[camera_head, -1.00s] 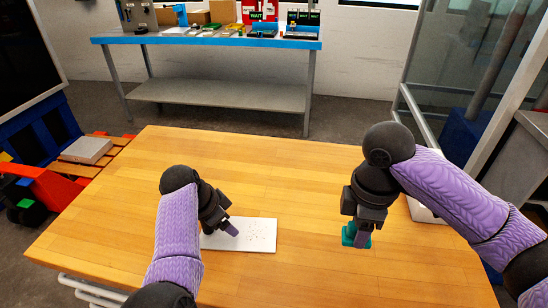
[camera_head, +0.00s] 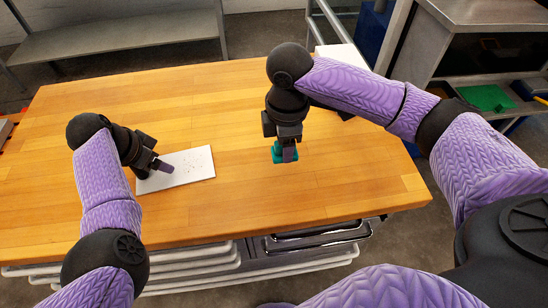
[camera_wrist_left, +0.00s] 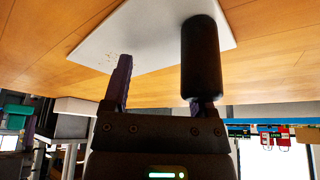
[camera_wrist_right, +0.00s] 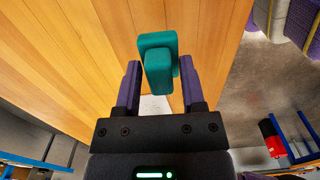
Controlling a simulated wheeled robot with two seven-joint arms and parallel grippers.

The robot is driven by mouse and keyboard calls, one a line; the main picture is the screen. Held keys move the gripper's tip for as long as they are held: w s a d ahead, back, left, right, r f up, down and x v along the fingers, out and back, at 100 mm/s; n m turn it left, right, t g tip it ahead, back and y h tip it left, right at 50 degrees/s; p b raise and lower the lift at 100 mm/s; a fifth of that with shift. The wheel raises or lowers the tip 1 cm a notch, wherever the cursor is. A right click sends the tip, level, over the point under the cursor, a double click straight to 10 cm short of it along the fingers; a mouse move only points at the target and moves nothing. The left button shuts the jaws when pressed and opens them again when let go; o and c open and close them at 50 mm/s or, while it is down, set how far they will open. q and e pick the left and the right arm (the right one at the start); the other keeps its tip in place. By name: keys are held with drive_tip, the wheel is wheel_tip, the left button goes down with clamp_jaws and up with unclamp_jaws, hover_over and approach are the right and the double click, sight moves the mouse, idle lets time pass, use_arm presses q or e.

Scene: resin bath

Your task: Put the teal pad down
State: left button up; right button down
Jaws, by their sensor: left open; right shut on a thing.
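The teal pad (camera_head: 279,157) is in my right gripper (camera_head: 288,152), low over the right part of the wooden table. In the right wrist view the pad (camera_wrist_right: 154,72) sits between the two purple fingers, with its grip part toward them. I cannot tell whether its underside touches the wood. My left gripper (camera_head: 163,168) is open above a white board with small specks (camera_head: 196,167). The left wrist view shows the board (camera_wrist_left: 150,30) too. A dark cylinder (camera_wrist_left: 201,55) there hides much of the right-hand finger; I cannot tell whether it is held.
The wooden table (camera_head: 330,190) has clear room around the pad and between the two grippers. A white panel (camera_head: 343,54) lies at the table's far right edge, partly behind my right arm. A metal bench (camera_head: 490,25) with a green tray (camera_head: 487,97) stands at the right.

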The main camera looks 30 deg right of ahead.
sight(284, 172)
wheel_tip(284, 172, down, 6)
drive_tip(key=shift+r, duration=0.15)
drive_tip(key=shift+c, duration=0.9)
unclamp_jaws()
wheel_tip(284, 172, up, 12)
drive_tip(key=shift+r, duration=0.1)
